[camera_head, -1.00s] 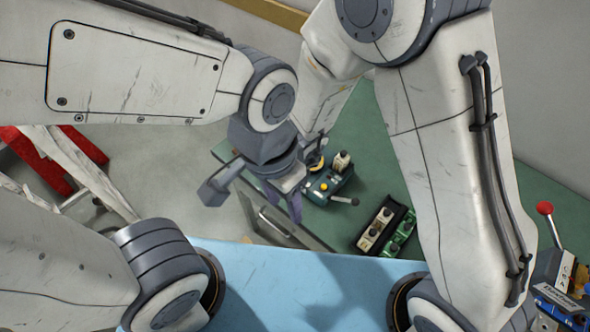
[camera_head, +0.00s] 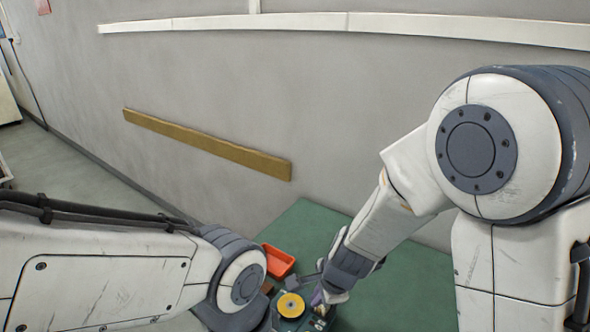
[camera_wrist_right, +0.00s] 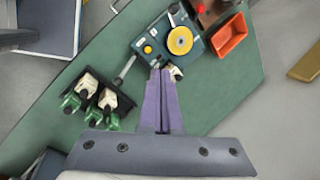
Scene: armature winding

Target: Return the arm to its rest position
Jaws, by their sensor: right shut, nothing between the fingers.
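My right gripper (camera_wrist_right: 159,74) shows in the right wrist view with its purple fingers together and nothing between them. Its fingertips appear over or near the edge of the dark teal winding machine (camera_wrist_right: 165,35); I cannot tell whether they touch. In the head view my right gripper (camera_head: 318,297) is small at the bottom centre, beside the machine's yellow disc (camera_head: 291,305). My left arm comes in from the lower left of the head view, and its gripper is out of sight.
The green bench (camera_wrist_right: 225,85) carries an orange bin (camera_wrist_right: 230,35) beside the machine, also in the head view (camera_head: 278,261). A black tray (camera_wrist_right: 118,101) holds several white and green parts. A grey wall (camera_head: 330,120) with a yellow-brown rail (camera_head: 205,143) stands behind the bench.

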